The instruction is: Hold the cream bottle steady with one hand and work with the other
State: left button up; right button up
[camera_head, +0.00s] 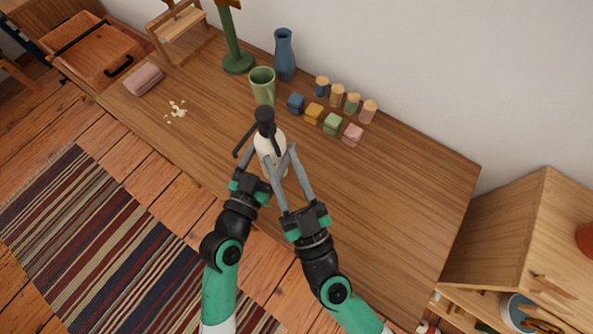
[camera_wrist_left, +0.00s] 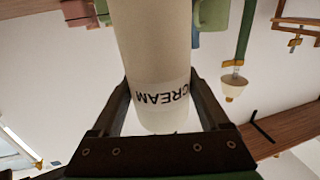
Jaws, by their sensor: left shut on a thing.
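The cream bottle (camera_head: 262,143) stands on the wooden table (camera_head: 400,210) with a black pump top (camera_head: 264,121). In the left wrist view the bottle (camera_wrist_left: 155,45) is pale with dark CREAM lettering, upside down in the picture, between two grey fingers. My left gripper (camera_head: 263,160) is shut on the bottle's body. My right gripper (camera_head: 280,157) is at the bottle's right front, its two fingers spread apart. The right fingers overlap the bottle in the head view, and I cannot tell whether they touch it. The arms hide part of the bottle's lower side.
A green mug (camera_head: 262,84) and blue vase (camera_head: 284,55) stand behind the bottle. Several coloured blocks (camera_head: 332,123) and corked jars (camera_head: 353,103) are behind right. The table's right is clear.

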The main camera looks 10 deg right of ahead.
jog(key=v, duration=0.8)
jog(key=shift+s, duration=0.2)
jog(key=shift+d, duration=0.1)
jog(key=c, duration=0.4)
jog(key=shift+m, duration=0.7)
grip_shut()
jog(key=w+d+n+g+h, duration=0.1)
jog(key=d+n+h, duration=0.35)
jog(key=n, duration=1.35)
jog(key=d+n+g+h, duration=0.1)
jog(key=d+n+h, duration=0.4)
jog(key=n, duration=1.3)
jog(key=s+a+r+m+g+y, duration=0.1)
jog(key=s+a+r+m+y, duration=0.1)
jog(key=a+m, duration=0.75)
jog(key=s+a+r+m+g+y, duration=0.1)
jog(key=s+a+r+m+y, duration=0.15)
jog(key=a+m, duration=0.65)
jog(key=w+d, duration=0.4)
jog(key=w, duration=0.7)
jog(key=shift+d+m, duration=0.4)
jog(key=shift+m, duration=0.05)
